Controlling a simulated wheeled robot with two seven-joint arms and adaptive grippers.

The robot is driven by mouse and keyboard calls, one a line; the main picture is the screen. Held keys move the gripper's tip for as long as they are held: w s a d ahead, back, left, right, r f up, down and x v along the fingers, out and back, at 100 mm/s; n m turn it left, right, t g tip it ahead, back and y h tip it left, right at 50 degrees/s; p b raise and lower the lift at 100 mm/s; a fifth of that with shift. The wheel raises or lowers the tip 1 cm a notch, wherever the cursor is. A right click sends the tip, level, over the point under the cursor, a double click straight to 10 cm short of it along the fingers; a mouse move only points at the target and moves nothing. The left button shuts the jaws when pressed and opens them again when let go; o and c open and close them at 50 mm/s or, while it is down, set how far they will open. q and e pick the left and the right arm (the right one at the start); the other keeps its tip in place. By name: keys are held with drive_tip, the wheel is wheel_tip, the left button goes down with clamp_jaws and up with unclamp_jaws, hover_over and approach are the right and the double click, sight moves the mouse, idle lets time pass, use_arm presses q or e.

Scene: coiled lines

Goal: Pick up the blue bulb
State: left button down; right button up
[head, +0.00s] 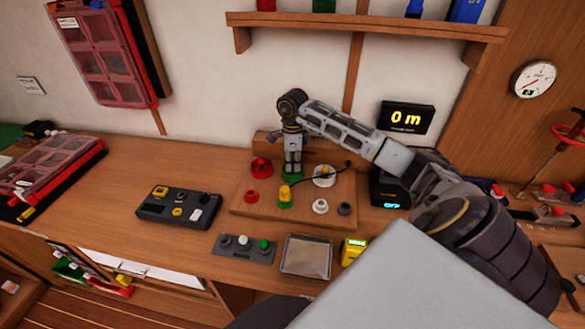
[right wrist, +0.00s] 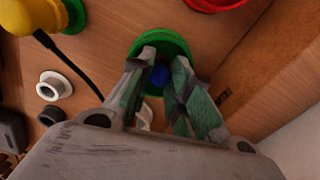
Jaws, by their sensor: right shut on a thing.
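The blue bulb (right wrist: 160,76) shows in the right wrist view between my right fingers, inside the green round base (right wrist: 172,42). My right gripper (right wrist: 163,78) points down over that base and is shut on the bulb. In the head view my right gripper (head: 293,170) stands upright over the green base (head: 293,177) on the wooden board, and its fingers hide the bulb. I cannot tell whether the bulb is still seated in the base. My left gripper is not in view.
Close by on the board (head: 240,208) are a red base (head: 261,168), a yellow piece (head: 285,194) with a black cable, and a white base (head: 324,178). A wooden block wall (right wrist: 262,75) rises beside the gripper. A metal tray (head: 306,257) lies in front.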

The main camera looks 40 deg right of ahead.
sight(293, 163)
drive_tip(key=shift+r, duration=0.1)
wheel_tip(293, 163, up, 10)
drive_tip(key=shift+b, duration=0.45)
idle(0.5)
drive_tip(key=shift+n, duration=0.3)
idle(0.4)
drive_tip(key=shift+n, duration=1.3)
drive_tip(key=shift+p, duration=0.3)
drive_tip(key=shift+n, duration=1.7)
drive_tip(key=shift+a+f, duration=0.1)
drive_tip(key=shift+f, duration=0.15)
